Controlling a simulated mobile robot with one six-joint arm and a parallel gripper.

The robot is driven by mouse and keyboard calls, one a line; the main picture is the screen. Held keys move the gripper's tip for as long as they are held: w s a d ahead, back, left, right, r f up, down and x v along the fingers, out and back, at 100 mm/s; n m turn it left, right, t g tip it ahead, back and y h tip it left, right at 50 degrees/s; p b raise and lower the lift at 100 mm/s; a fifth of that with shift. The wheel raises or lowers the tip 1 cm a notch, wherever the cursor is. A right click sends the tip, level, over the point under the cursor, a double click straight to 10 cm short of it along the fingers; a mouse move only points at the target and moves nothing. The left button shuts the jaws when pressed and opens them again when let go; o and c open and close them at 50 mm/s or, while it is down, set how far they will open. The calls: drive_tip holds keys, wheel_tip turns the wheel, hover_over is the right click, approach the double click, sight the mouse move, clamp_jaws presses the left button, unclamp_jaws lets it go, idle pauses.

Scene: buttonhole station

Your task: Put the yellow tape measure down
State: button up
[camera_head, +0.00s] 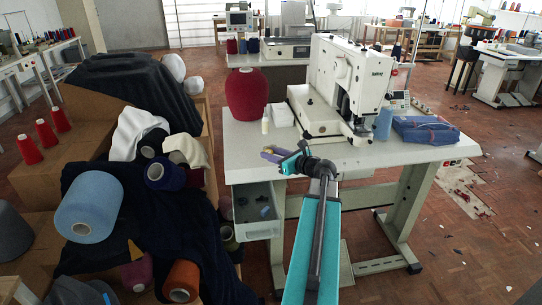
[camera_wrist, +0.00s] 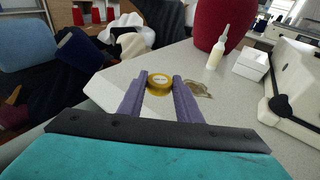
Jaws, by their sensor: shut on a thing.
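The yellow tape measure (camera_wrist: 159,80) is a small round yellow thing with a lighter label. It sits between the two purple fingertips of my gripper (camera_wrist: 160,87) in the wrist view. My gripper is shut on it, over the pale table top (camera_wrist: 225,115) near its front left edge. In the head view my gripper (camera_head: 270,153) is at the table's front left, and I cannot make out the tape measure clearly there. I cannot tell exactly how high it is held.
A red yarn cone (camera_head: 247,95), a small white bottle (camera_wrist: 217,50) and a white box (camera_wrist: 251,64) stand behind. A white sewing machine (camera_head: 345,85) takes the middle, and a blue bundle (camera_head: 425,130) the right. An open drawer (camera_head: 256,210) hangs below. Bare table lies around the gripper.

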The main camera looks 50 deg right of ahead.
drive_tip(key=shift+w+d+f, duration=0.15)
drive_tip(key=shift+w+d, duration=0.75)
drive_tip(key=shift+d, duration=0.1)
drive_tip(key=shift+w+d+f, duration=0.1)
drive_tip(key=shift+w+d, duration=0.8)
drive_tip(key=shift+d, duration=0.1)
drive_tip(key=shift+f, duration=0.15)
drive_tip(key=shift+f, duration=1.6)
drive_tip(key=shift+f, duration=0.2)
drive_tip(key=o, duration=1)
drive_tip(key=shift+r, duration=0.15)
drive_tip(key=shift+s+r, duration=0.1)
drive_tip(key=shift+s, duration=0.05)
drive_tip(key=v, duration=1.1)
drive_tip(key=shift+s, duration=0.35)
